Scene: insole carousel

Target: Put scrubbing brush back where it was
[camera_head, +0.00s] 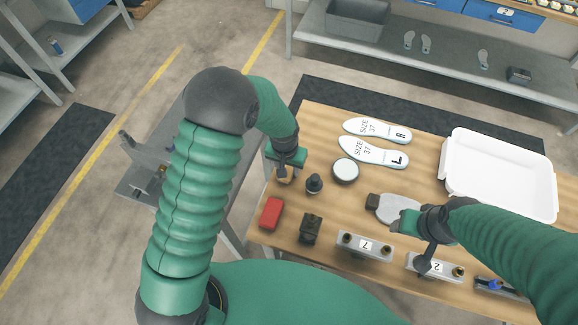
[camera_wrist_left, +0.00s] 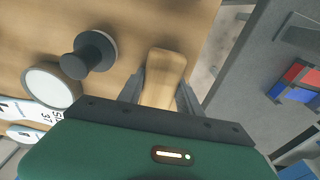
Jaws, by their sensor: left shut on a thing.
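The scrubbing brush shows in the left wrist view as a pale wooden block (camera_wrist_left: 166,68) between the two fingers of my left gripper (camera_wrist_left: 161,92). In the head view my left gripper (camera_head: 284,168) is at the table's left edge, shut on the brush, which is mostly hidden there. I cannot tell whether the brush touches the table. My right gripper (camera_head: 410,222) is beside a grey sole-shaped piece (camera_head: 393,208) at the table's middle right; its jaws are not clear.
On the wooden table (camera_head: 310,130), a black knobbed tool (camera_head: 314,184), round tin (camera_head: 345,171), red block (camera_head: 271,212) and dark block (camera_head: 311,229) are near my left gripper. Two white insoles (camera_head: 376,130) lie behind. A white tray (camera_head: 500,175) is at right.

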